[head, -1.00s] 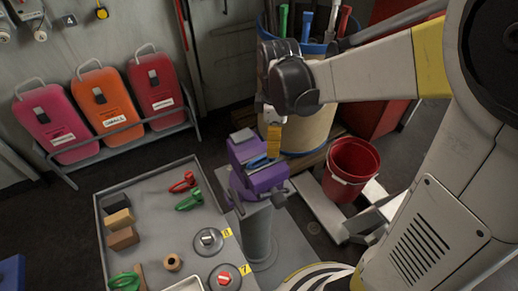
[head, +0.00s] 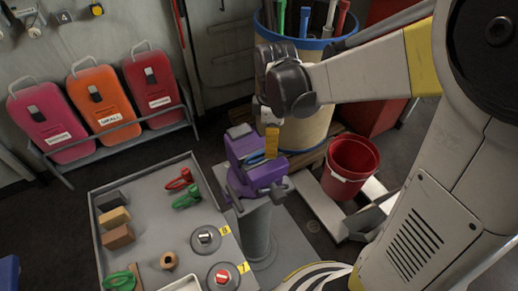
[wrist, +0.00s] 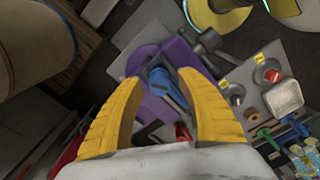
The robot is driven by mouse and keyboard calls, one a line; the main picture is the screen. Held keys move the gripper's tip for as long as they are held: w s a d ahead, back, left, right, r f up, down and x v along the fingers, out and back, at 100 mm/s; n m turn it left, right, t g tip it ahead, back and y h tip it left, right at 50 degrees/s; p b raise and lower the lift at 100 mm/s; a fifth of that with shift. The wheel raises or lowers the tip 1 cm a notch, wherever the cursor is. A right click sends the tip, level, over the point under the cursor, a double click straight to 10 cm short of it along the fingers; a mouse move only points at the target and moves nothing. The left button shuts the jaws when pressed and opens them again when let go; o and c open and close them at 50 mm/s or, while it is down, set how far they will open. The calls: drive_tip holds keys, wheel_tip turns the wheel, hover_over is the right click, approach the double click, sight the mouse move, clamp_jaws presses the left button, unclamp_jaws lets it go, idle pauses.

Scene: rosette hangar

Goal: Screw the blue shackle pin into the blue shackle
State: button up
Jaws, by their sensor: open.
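The blue shackle (head: 256,159) is held in the purple vise (head: 243,149), which stands on a grey post. In the wrist view the blue shackle (wrist: 166,84) shows between my fingers, a long blue shape against the purple vise (wrist: 182,52). I cannot tell a separate blue pin from it. My gripper (head: 272,152) is just above the right part of the vise in the head view. In the wrist view my gripper (wrist: 160,78) has its two yellow fingers wide apart, with nothing seen gripped between them. The gap from fingertips to shackle is hard to judge.
A grey tray table (head: 145,205) at left holds a red shackle (head: 179,180), a green shackle (head: 187,197), blocks and round numbered stands. A tool barrel (head: 308,130) stands close behind my gripper. A red bucket (head: 352,167) is at right.

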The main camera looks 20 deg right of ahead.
clamp_jaws()
drive_tip(key=m, duration=0.9)
drive_tip(key=shift+m, duration=0.4)
drive_tip(key=shift+o, duration=0.3)
unclamp_jaws()
